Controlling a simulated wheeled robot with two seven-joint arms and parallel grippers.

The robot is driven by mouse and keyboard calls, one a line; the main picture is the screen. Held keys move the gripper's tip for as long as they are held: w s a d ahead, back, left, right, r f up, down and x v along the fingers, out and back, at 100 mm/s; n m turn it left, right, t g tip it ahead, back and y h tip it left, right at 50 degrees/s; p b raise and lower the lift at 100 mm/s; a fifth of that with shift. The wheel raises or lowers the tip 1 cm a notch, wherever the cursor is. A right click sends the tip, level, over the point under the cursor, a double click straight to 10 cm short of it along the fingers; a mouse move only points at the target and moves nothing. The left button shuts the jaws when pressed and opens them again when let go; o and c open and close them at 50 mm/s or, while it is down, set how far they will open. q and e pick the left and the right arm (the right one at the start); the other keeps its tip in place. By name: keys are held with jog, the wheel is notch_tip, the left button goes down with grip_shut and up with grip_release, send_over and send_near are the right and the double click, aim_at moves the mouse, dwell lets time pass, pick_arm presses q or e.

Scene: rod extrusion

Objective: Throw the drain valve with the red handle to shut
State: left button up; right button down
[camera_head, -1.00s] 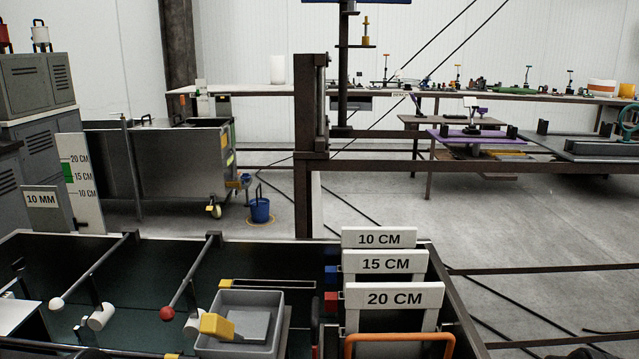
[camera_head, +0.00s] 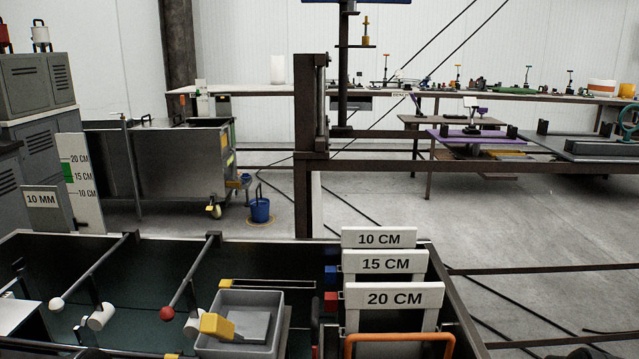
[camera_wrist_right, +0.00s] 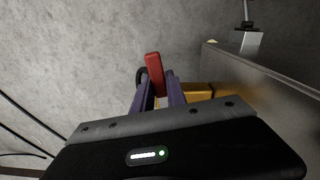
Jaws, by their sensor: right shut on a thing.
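The red handle (camera_wrist_right: 154,66) shows in the right wrist view as a short upright bar, tilted slightly. My right gripper (camera_wrist_right: 159,84) has its two purple fingers on either side of the handle and is shut on it. The handle's tip sticks out past the fingertips. A yellow part (camera_wrist_right: 198,91) lies just right of the fingers; whether it is the valve's body I cannot tell. The lower end of the handle is hidden between the fingers. Neither the drain valve nor my right gripper can be made out in the head view. My left gripper is not in view.
A grey metal wall (camera_wrist_right: 268,92) runs close on the right in the right wrist view, with bare concrete floor (camera_wrist_right: 75,55) to the left. Black cables (camera_wrist_right: 25,120) lie at far left. The head view shows a trough with rods and a grey bin (camera_head: 272,338).

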dwell(0.5)
jog(key=shift+a+m, duration=0.45)
jog(key=shift+m, duration=0.45)
jog(key=c, duration=1.3)
grip_release()
jog(key=shift+o, duration=0.2)
notch_tip(320, 180, up, 8)
jog(key=p, duration=0.2)
jog(key=shift+p, duration=0.35)
jog(key=shift+f, duration=0.1)
jog(key=shift+s, duration=0.15)
